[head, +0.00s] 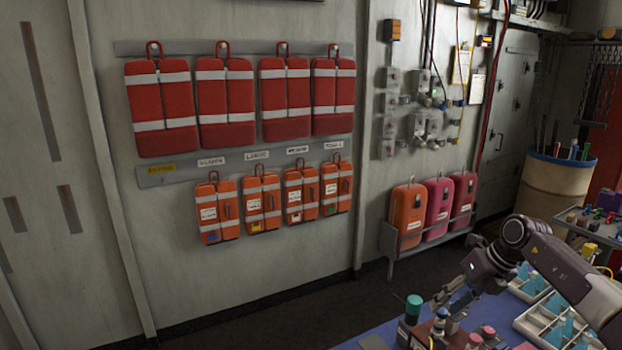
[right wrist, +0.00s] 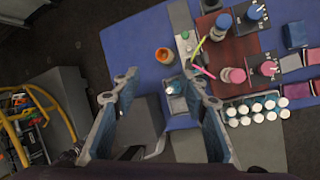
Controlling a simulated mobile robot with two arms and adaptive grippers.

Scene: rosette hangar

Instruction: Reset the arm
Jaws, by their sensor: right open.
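My right arm comes in from the right in the head view, and its dark gripper (head: 448,294) hangs over the near blue-topped table (head: 385,335). In the right wrist view the two fingers of this gripper (right wrist: 158,82) stand wide apart with nothing held between them. A small blue-and-white item (right wrist: 174,87) shows below, between the fingers, on the table. I cannot tell the gap from the fingertips to the table. My left gripper is in neither view.
The table holds an orange cup (right wrist: 165,56), a pink-topped knob (right wrist: 234,75), a blue-topped knob (right wrist: 222,22), and several white-capped vials (right wrist: 255,110). A yellow-framed cart (right wrist: 40,115) stands at left. Red bags (head: 160,105) hang on the wall; a barrel (head: 555,190) stands at right.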

